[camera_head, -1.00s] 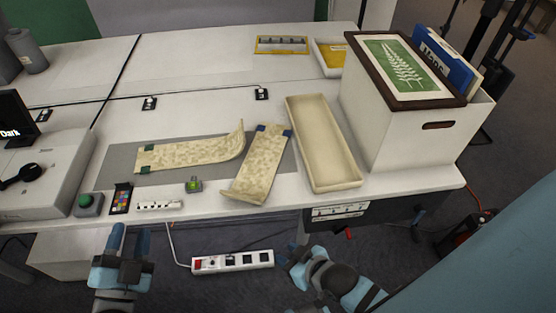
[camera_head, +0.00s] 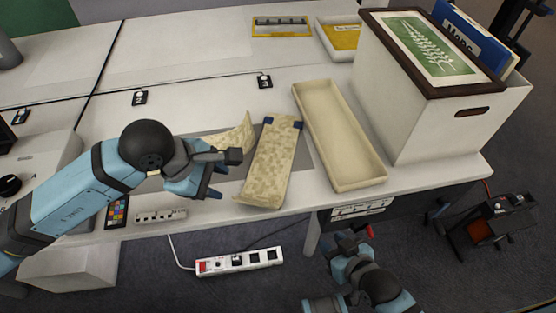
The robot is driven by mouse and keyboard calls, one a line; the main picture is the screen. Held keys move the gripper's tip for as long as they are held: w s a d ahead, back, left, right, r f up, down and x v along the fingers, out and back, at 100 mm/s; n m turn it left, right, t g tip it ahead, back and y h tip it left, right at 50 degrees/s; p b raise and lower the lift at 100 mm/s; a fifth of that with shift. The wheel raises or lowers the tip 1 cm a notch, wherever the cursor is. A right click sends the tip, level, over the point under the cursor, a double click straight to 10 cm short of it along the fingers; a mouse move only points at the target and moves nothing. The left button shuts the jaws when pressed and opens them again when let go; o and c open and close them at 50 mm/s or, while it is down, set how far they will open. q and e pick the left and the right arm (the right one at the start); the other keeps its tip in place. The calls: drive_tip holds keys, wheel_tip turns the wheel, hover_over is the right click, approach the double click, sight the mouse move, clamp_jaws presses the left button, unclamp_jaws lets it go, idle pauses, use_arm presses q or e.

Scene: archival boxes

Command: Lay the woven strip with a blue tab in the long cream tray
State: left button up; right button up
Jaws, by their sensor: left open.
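The woven strip with blue tabs (camera_head: 269,168) lies on the grey mat, its blue-tabbed end at the back and its near end by the table's front edge. The long cream tray (camera_head: 341,140) stands just right of it and looks empty. My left gripper (camera_head: 216,181) is open and empty, left of the strip's near half and apart from it in the picture. A second woven strip (camera_head: 240,138) is mostly hidden behind my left arm; its curled right end shows. My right gripper (camera_head: 347,238) is low, in front of the table; its jaws are unclear.
A white box (camera_head: 430,110) with a framed fern print and a blue folder stands right of the tray. A yellow tray (camera_head: 340,38) and a yellow frame (camera_head: 281,27) lie at the back. A colour card (camera_head: 116,212) and a small white bar (camera_head: 160,216) lie near the front edge.

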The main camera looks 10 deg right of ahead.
sight(251, 201)
use_arm(q)
drive_tip(key=shift+s+d+x, duration=0.1)
drive_tip(key=shift+s+x, duration=0.05)
drive_tip(key=shift+x, duration=2)
drive_tip(key=shift+s+d+x, duration=0.1)
drive_tip(key=shift+s+x, duration=0.05)
drive_tip(key=shift+x, duration=2)
drive_tip(key=shift+s+d+x, duration=0.1)
drive_tip(key=shift+s+x, duration=0.05)
drive_tip(key=shift+x, duration=2.05)
drive_tip(key=shift+a+r, duration=0.1)
drive_tip(key=shift+r, duration=0.05)
clamp_jaws()
